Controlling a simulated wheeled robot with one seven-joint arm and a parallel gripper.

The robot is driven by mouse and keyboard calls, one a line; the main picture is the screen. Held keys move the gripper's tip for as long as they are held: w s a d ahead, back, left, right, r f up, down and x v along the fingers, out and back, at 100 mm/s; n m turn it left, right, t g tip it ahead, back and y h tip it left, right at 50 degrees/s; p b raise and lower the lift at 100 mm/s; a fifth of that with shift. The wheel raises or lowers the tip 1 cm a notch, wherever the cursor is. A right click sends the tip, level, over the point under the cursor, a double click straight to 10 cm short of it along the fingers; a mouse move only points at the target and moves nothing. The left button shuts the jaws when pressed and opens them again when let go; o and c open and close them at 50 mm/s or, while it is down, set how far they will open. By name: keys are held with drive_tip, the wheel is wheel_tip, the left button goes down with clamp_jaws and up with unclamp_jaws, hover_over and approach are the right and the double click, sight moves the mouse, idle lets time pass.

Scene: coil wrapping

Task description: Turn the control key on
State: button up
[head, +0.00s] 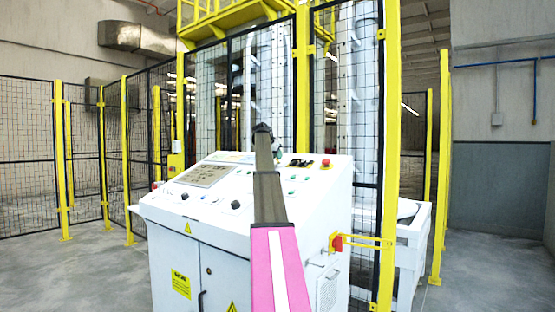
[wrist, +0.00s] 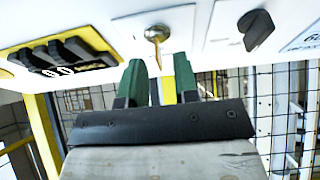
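The control key (wrist: 157,34) is a small brass-coloured key in a white plate on the panel, at the top centre of the wrist view. My gripper (wrist: 158,72) has two green fingers with a clear gap between them. It is open and empty. In the head view my gripper (head: 263,130) is over the back of the white console (head: 178,222). The key cannot be made out there, and my arm hides part of the panel.
A black rotary knob (wrist: 256,30) is right of the key in the wrist view, and a block of black switches (wrist: 70,50) is left. A red button (head: 325,163) shows on the console. A black mesh fence with yellow posts (head: 389,150) stands close behind.

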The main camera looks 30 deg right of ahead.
drive_tip(key=shift+x, duration=0.8)
clamp_jaws()
